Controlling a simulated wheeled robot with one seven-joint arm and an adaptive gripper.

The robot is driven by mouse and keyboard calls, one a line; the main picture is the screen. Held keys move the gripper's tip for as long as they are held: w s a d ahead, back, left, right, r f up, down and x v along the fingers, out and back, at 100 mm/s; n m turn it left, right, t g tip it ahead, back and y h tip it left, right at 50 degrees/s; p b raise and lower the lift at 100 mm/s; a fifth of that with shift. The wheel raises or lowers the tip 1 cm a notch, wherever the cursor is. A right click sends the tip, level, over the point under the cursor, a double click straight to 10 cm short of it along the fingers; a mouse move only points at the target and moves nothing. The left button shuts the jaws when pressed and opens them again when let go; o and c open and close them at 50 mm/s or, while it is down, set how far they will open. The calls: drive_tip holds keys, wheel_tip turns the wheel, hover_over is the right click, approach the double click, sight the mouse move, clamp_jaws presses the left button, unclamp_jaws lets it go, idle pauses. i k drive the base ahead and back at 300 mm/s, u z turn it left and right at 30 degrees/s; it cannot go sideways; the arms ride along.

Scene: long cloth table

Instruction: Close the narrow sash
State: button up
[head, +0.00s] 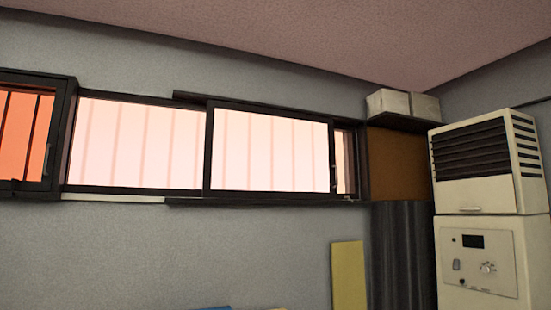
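A long, low window with dark frames (140,190) runs along the grey wall. At the far left edge, a narrow dark-framed sash (58,135) with orange panes and dark bars shows only in part; it has a small handle on its right side. A wider sash (270,150) with a pale pane stands right of the middle, its frame in front of the window's track. A slim strip of opening (345,162) shows between this sash and the right jamb. I cannot tell for certain which sash the task means. My gripper is not in view.
A cream cabinet unit (487,260) with a louvred top stands at the right. White boxes (389,103) sit on a dark shelf (396,122) beside the window. A yellow panel (349,275) and a dark corrugated column (402,255) stand below. The table is not visible.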

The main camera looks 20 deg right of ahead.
sight(250, 152)
drive_tip(key=u, duration=1.25)
drive_tip(key=i, duration=1.25)
drive_tip(key=z, duration=2.2)
